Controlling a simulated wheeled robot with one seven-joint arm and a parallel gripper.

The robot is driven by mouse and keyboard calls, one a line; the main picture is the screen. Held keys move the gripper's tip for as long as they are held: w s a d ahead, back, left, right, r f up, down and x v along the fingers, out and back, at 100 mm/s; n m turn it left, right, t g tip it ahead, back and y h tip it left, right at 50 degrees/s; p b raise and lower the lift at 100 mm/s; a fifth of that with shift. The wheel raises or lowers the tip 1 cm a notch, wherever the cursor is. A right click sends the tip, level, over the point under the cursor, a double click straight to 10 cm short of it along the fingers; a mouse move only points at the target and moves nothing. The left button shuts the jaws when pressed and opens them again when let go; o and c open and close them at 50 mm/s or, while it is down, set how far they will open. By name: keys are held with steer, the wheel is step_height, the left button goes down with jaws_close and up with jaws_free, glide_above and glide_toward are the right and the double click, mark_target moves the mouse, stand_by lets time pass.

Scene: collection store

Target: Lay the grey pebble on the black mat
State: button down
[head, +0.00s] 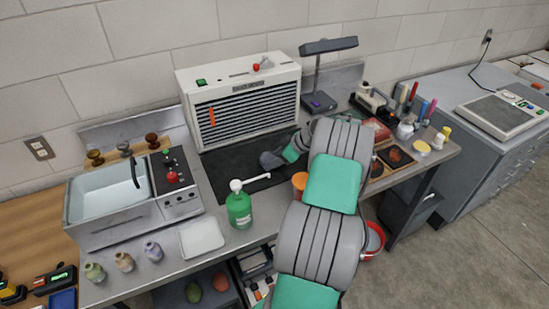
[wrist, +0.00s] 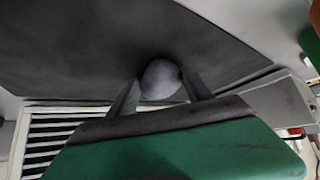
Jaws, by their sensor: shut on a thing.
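The grey pebble (wrist: 161,80) is rounded and smooth, and sits between the two fingers of my gripper (wrist: 162,92) in the wrist view. My gripper is shut on it. The black mat (wrist: 75,45) fills much of the wrist view behind the pebble. In the head view my gripper (head: 272,160) is over the mat (head: 232,162), in front of the vented cabinet; the pebble cannot be made out clearly there. I cannot tell whether the pebble touches the mat.
A white vented cabinet (head: 240,100) stands behind the mat. A green pump bottle (head: 239,207) stands at the mat's front left, its spout reaching over the mat. An orange cup (head: 299,183) is close to my arm. A sink (head: 105,192) is at left.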

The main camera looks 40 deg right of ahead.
steer(key=c, duration=0.9)
jaws_free()
steer(key=shift+f, duration=0.2)
steer(key=o, duration=0.5)
steer(key=shift+r, duration=0.1)
